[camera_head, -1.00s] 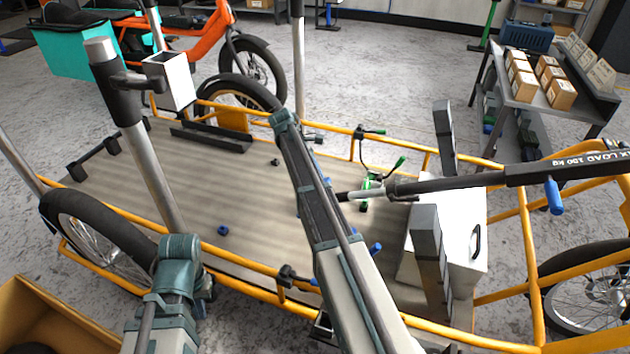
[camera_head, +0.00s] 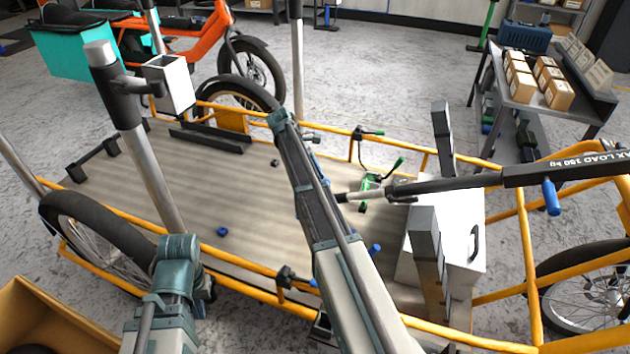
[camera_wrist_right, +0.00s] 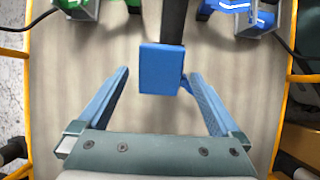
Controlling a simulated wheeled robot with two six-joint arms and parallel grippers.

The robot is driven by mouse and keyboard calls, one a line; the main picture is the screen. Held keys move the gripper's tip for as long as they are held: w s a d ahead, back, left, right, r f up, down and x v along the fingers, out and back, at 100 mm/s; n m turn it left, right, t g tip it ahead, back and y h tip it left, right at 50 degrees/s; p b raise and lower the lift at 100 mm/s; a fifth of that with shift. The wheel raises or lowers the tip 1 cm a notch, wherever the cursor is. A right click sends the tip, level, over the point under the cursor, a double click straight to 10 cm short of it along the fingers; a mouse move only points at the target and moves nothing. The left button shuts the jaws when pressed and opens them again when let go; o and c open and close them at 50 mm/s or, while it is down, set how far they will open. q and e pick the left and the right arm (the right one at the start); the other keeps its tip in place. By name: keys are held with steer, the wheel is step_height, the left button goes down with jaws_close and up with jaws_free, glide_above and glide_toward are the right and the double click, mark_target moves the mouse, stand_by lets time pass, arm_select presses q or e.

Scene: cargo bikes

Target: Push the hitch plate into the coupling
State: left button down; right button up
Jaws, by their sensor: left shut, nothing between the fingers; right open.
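A dark drawbar (camera_head: 460,183) marked with a max load label reaches over the yellow-framed cargo deck from the right. Its pale tip ends beside my right arm. In the right wrist view a dark bar (camera_wrist_right: 173,20) ends in a blue block (camera_wrist_right: 160,68). My right gripper (camera_wrist_right: 155,85) is open, its blue fingers on either side of the block with gaps. I cannot tell which part is the hitch plate or the coupling.
A green fitting (camera_head: 371,183) and a blue fitting (camera_head: 375,250) sit on either side of the bar. A white box (camera_head: 463,235) stands on the deck's right end. Upright posts (camera_head: 140,140) rise at the left. The deck's left middle is mostly clear.

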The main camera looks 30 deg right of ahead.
steer(key=p+v, duration=1.1)
steer(key=v, duration=0.2)
steer(key=shift+s, duration=0.15)
